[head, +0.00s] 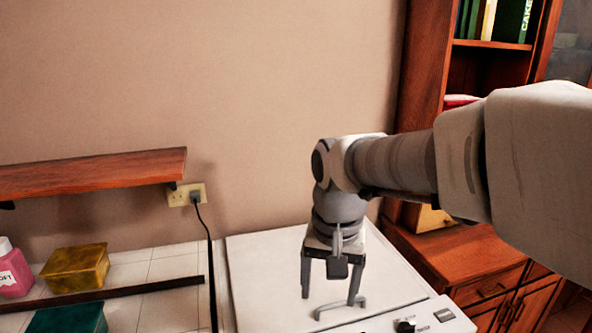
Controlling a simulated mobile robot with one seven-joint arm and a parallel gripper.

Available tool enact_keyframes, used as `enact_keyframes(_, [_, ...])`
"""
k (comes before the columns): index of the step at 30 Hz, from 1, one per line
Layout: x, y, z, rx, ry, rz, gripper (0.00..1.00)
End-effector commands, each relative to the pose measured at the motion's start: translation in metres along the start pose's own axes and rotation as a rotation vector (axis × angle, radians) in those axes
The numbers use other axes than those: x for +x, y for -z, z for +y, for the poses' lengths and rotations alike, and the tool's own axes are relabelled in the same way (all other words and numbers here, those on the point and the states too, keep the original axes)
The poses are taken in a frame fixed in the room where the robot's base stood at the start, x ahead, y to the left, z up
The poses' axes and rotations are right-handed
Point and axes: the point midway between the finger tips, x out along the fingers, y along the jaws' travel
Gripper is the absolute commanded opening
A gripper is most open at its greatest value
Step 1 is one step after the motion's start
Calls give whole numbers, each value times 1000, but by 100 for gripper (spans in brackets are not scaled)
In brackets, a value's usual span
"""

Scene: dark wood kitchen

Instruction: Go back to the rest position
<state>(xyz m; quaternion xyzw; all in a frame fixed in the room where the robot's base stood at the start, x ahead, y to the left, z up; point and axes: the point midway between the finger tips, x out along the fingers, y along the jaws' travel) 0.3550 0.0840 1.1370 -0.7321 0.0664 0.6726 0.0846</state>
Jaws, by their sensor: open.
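My gripper (330,297) hangs from my arm, pointing down over the white top-lid appliance (265,275). Its two fingers are spread apart, with nothing seen between them. A light grey handle (340,306) on the appliance lies just by the fingertips. I cannot tell whether the fingers touch it. My arm reaches in from the right side of the view.
A wooden shelf (95,174) juts from the wall at left, near an outlet (187,195) with a black cord. A yellow box (75,267), a teal box (70,318) and a pink bottle (14,268) sit lower left. A wooden cabinet (425,75) stands right.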

Motion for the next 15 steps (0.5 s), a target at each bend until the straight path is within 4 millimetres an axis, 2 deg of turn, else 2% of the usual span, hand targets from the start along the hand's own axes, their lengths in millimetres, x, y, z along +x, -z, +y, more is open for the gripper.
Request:
enact_keyframes(1, [-8,-6,10,-9,10,29,78])
enact_keyframes(6, [-25,-24,38,-60,33,120,78])
enact_keyframes(15, [-40,-60,80,-146,44,285,78])
